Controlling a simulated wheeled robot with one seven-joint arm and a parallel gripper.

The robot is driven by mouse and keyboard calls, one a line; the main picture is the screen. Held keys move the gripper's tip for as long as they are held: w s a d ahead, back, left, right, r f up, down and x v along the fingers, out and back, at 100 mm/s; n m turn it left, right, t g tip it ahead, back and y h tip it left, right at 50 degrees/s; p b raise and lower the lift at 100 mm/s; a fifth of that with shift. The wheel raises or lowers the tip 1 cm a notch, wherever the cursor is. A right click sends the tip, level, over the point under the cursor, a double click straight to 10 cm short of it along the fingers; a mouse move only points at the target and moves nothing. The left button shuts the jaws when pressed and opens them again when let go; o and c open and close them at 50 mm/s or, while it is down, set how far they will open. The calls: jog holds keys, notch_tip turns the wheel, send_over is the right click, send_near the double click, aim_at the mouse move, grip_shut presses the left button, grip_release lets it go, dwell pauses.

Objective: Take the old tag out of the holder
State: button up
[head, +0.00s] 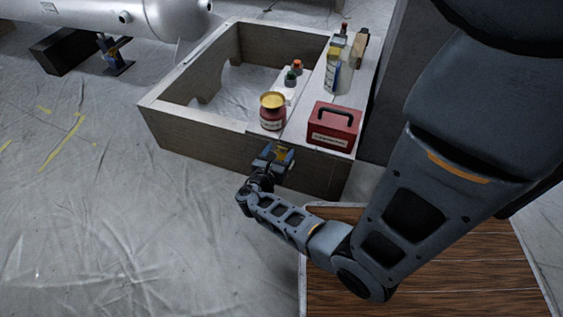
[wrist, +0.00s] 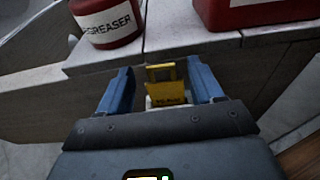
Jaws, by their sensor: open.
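A yellow tag (wrist: 166,88) with dark print and a notch or opening at its top stands at the front face of the wooden frame in the wrist view. It also shows as a small yellow patch in the head view (head: 281,152). A pale edge beside its lower part may be the holder, but my gripper body hides most of that area. My gripper (wrist: 160,72) is open, its two blue fingers on either side of the tag with gaps visible. In the head view my gripper (head: 274,158) is at the frame's front wall.
A red degreaser jar (head: 272,114) with a yellow lid and a red toolbox (head: 333,126) stand on the ledge just above. Bottles (head: 338,75) stand farther back. The wooden frame (head: 200,137) is open inside. The sheeted floor (head: 120,220) at left is clear.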

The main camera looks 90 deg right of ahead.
jog(key=shift+s+d+f, duration=0.1)
jog(key=shift+s+d, duration=0.15)
jog(key=shift+d, duration=0.4)
jog(key=shift+c, duration=0.4)
grip_shut()
